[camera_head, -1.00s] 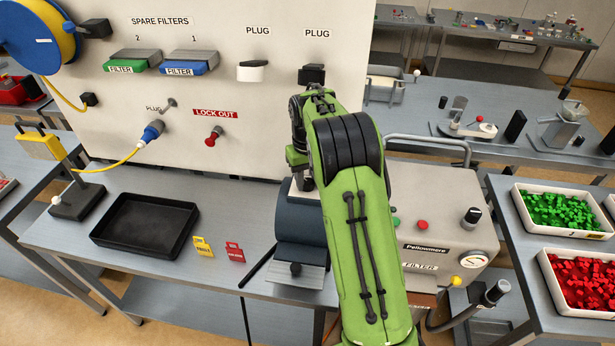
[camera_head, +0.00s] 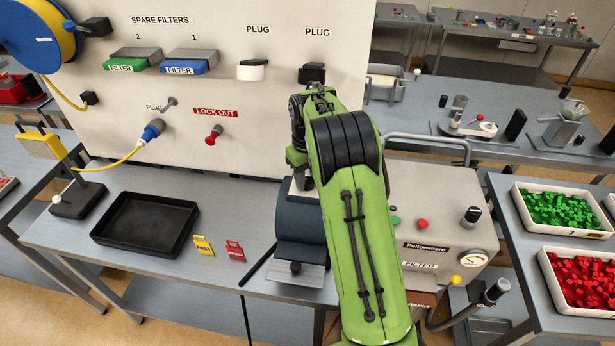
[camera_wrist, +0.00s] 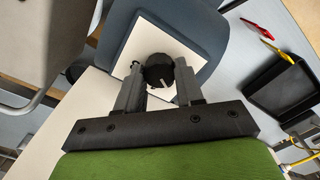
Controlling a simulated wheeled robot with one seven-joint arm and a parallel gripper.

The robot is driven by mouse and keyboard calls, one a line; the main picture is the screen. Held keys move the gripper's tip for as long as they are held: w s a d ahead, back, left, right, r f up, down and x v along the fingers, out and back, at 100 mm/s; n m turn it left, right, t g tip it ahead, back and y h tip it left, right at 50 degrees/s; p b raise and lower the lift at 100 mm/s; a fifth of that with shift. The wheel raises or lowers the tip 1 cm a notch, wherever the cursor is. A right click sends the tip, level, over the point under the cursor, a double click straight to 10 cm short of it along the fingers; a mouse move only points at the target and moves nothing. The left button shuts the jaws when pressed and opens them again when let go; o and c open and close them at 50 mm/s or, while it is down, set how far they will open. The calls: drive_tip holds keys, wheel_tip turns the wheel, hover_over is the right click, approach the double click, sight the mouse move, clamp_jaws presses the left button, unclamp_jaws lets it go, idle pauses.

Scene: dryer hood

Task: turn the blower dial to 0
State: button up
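In the wrist view, a round black dial (camera_wrist: 158,70) with a pale pointer mark sits on a white square plate (camera_wrist: 140,42) on a blue-grey housing (camera_wrist: 208,22). The pointer mark points toward the lower right of that view; no numbers are readable around it. My gripper (camera_wrist: 159,75) has its two grey fingers apart, one on each side of the dial. I cannot tell whether the fingers press on it. In the head view the blue-grey housing (camera_head: 298,225) stands on the bench, and my green arm hides the dial and most of my gripper.
A grey machine (camera_head: 440,225) with knobs and a gauge stands right of my arm. A black tray (camera_head: 145,225), a yellow tag (camera_head: 203,246) and a red tag (camera_head: 235,251) lie left on the bench. A white panel (camera_head: 300,110) stands behind.

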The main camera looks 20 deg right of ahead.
sight(307, 180)
drive_tip(key=o, duration=0.4)
drive_tip(key=shift+c, duration=0.2)
drive_tip(key=shift+r, duration=0.1)
wheel_tip(307, 180, up, 16)
drive_tip(key=p, duration=0.2)
drive_tip(key=shift+f, duration=0.2)
drive_tip(key=s+a+r+t+b, duration=0.2)
drive_tip(key=s+a, duration=0.2)
drive_tip(key=s, duration=0.3)
drive_tip(key=s+a+r+t+b, duration=0.15)
drive_tip(key=s+a, duration=0.25)
drive_tip(key=s, duration=0.4)
drive_tip(key=s+a+f+m+t+b, duration=0.1)
drive_tip(key=s+f+b, duration=0.1)
drive_tip(key=s+f, duration=0.3)
drive_tip(key=s+a+f+t+b, duration=0.1)
drive_tip(key=s+f, duration=0.4)
drive_tip(key=s, duration=0.6)
drive_tip(key=shift+s+f+m+b, duration=0.15)
drive_tip(key=shift+f+m+b, duration=0.25)
drive_tip(key=shift+b, duration=0.15)
